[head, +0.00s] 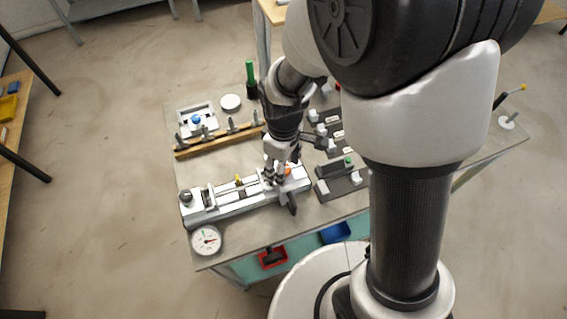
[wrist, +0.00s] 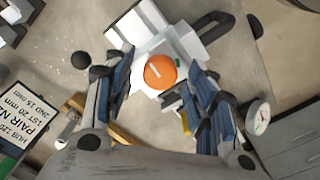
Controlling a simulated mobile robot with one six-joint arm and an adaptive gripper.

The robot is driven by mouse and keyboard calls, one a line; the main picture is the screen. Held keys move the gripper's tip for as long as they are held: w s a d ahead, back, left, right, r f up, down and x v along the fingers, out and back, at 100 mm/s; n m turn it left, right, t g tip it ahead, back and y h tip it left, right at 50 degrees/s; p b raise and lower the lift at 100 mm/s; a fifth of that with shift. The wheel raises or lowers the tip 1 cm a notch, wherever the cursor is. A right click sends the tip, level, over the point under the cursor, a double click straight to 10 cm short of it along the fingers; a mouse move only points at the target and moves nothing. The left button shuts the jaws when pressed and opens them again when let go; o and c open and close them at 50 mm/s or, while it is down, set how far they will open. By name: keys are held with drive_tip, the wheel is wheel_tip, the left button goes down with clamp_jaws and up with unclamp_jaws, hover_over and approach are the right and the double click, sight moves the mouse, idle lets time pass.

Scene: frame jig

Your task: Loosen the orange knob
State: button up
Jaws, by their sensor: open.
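The orange knob (wrist: 160,71) is round with a short white mark on its face. It sits on a white and grey jig block. In the wrist view it lies between the fingers of my open gripper (wrist: 160,88), near the tip end, with gaps on both sides. In the head view a sliver of the orange knob (head: 288,171) shows at the right end of the long white jig (head: 235,207). My gripper (head: 277,175) is over that end and hides most of the knob. I cannot tell how far the fingertips are above it.
A round dial gauge (head: 206,240) stands at the table's front left corner. A wooden rail (head: 215,141) with upright clamps lies behind the jig. Dark blocks with white knobs (head: 341,186) are close on the right. A green-handled tool (head: 250,75) stands at the back.

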drive_tip(key=shift+r, duration=0.1)
wheel_tip(320, 180, up, 12)
idle(0.5)
drive_tip(key=s+d+r+m+t, duration=0.4)
drive_tip(key=s+d+r+m, duration=0.5)
drive_tip(key=s, duration=0.4)
drive_tip(key=shift+s+d+m+t+b, duration=0.35)
drive_tip(key=shift+d+m, duration=0.55)
drive_tip(key=shift+m, duration=0.2)
